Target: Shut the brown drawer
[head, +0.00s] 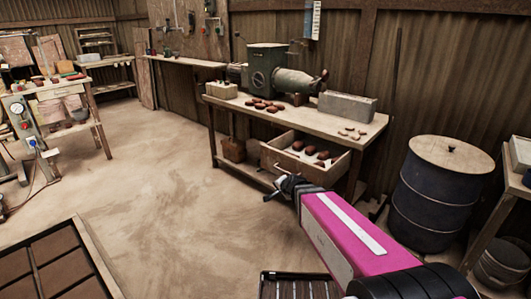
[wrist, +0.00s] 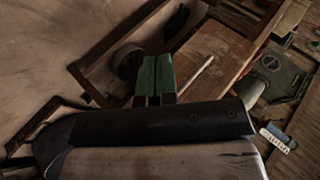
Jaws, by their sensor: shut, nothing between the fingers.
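The brown drawer (head: 290,168) is a wooden drawer under the workbench (head: 352,128). It is pulled out toward the room, and several dark reddish-brown lumps (head: 322,156) lie inside it. My gripper (head: 284,184) is low in front of the drawer's front face in the head view, partly hidden by my own arm. In the wrist view its green fingers (wrist: 153,76) are together and empty, over brown wooden boards. I cannot tell whether the fingertips touch the drawer.
A green press (head: 265,68) and a grey block (head: 347,106) stand on the bench. A blue drum (head: 432,205) with a wooden lid stands right of it. A compartmented tray (head: 62,272) lies at front left. The floor left of the drawer is clear.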

